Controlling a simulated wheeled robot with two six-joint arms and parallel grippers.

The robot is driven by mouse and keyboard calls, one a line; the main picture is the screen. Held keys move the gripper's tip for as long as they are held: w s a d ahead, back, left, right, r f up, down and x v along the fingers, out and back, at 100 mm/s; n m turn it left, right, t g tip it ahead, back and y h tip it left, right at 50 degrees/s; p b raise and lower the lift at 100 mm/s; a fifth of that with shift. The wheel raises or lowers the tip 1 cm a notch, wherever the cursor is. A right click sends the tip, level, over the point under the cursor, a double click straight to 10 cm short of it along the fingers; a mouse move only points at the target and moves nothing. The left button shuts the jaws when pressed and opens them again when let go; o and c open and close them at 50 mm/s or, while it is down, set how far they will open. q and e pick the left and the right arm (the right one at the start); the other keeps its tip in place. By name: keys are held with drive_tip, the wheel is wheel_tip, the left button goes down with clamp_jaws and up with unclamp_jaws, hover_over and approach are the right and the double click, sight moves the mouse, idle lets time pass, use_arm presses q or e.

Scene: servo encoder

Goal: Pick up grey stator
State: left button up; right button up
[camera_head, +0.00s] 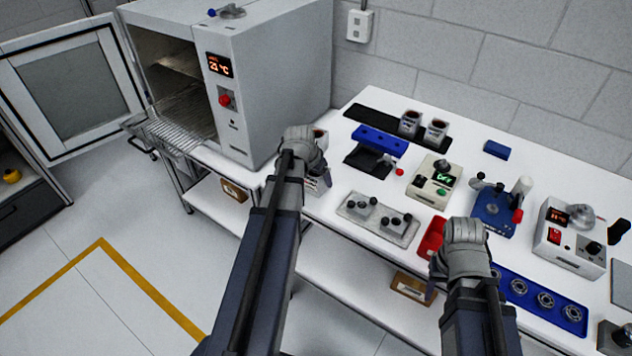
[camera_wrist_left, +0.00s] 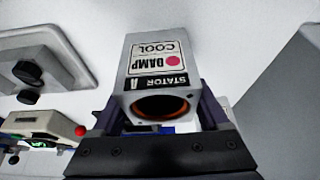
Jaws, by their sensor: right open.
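A grey stator (camera_wrist_left: 158,70) marked "STATOR A" and "DAMP COOL" shows in the left wrist view, with its dark, copper-rimmed opening facing the camera. It lies between the two dark fingers of my left gripper (camera_wrist_left: 160,118); whether both fingers touch it is unclear. In the head view my left gripper (camera_head: 303,152) is over the bench's left end, beside the oven, with grey labelled parts partly showing at its right (camera_head: 319,183). Two more grey stators (camera_head: 410,122) (camera_head: 436,132) stand on a black mat. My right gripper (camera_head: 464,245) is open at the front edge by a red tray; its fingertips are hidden.
The white oven (camera_head: 280,80) stands close at the left, its door (camera_head: 80,90) open. A grey plate with black knobs (camera_head: 378,220), a green-display device (camera_head: 432,182), a blue fixture (camera_head: 492,210) and a blue bearing tray (camera_head: 545,300) occupy the bench.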

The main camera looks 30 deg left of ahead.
use_arm(q)
clamp_jaws()
idle(0.3)
idle(0.4)
wheel_tip(320, 180, up, 10)
drive_tip(key=p, duration=1)
